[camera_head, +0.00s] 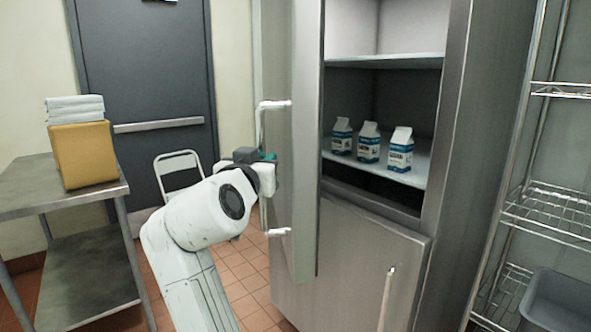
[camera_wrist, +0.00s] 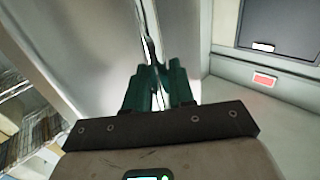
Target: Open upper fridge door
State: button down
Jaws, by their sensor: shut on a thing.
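The upper fridge door (camera_head: 305,150) stands swung open, seen nearly edge-on in the head view. Its long white handle (camera_head: 275,104) runs along the door's left side, with its middle partly hidden by my gripper. My gripper (camera_head: 268,157) is at the middle of the handle. In the wrist view, the green fingers of my gripper (camera_wrist: 160,88) are close together around the handle (camera_wrist: 150,50). The fridge's upper compartment (camera_head: 400,95) is exposed, with several blue-and-white cartons (camera_head: 369,142) on a shelf.
The lower fridge door (camera_head: 340,265) is closed, with its own handle (camera_head: 386,300). A metal table (camera_head: 95,196) with a tan box (camera_head: 83,155) stands at left. A white folding chair (camera_head: 178,165) is behind my arm. A wire rack (camera_head: 560,205) stands at right.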

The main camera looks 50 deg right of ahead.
jog(key=shift+w+a, duration=0.95)
jog(key=shift+w, duration=0.1)
jog(key=c, duration=1.1)
grip_release()
jog(key=b+v, duration=0.2)
jog(key=v, duration=0.8)
jog(key=shift+s+a, duration=0.15)
jog(key=shift+a, duration=0.2)
jog(key=shift+f, duration=0.25)
